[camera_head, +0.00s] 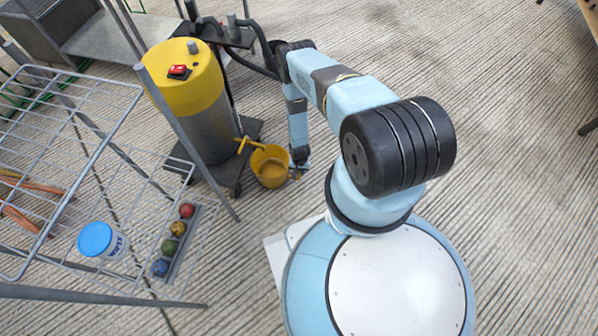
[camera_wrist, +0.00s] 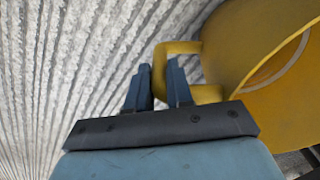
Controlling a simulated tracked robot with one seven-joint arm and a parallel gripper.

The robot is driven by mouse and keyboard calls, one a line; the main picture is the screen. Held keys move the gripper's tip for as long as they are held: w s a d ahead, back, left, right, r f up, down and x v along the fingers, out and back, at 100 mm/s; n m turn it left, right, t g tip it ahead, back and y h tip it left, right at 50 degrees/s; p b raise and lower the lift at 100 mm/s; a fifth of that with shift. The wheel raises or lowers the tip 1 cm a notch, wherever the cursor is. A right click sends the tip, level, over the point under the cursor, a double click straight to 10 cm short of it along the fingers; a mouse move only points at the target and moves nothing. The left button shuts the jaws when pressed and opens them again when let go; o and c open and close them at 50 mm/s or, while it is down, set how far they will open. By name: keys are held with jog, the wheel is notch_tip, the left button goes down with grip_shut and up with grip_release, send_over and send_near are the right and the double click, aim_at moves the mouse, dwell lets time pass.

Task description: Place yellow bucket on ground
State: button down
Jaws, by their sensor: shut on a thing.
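The yellow bucket (camera_head: 270,166) is beside the wheeled base of the grey and yellow machine in the head view, with its open top showing. My gripper (camera_head: 299,170) is at its right side, small and partly hidden by my arm. In the wrist view the bucket (camera_wrist: 268,50) fills the upper right, with its mouth facing right. My gripper (camera_wrist: 160,85) is shut on the bucket's handle (camera_wrist: 185,47), which loops out from its side between my blue fingers. Ribbed ground (camera_head: 500,180) lies around and below. I cannot tell whether the bucket's base touches the ground.
The machine (camera_head: 195,100) stands close to the bucket's left on a dark wheeled base. A wire rack (camera_head: 75,110) holding a wipes tub (camera_head: 97,240) and several coloured balls (camera_head: 178,228) is at left. Open ground lies right of my arm.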

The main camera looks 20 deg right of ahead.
jog(key=c, duration=1)
grip_release()
notch_tip(320, 180, up, 12)
jog(key=shift+r, duration=0.1)
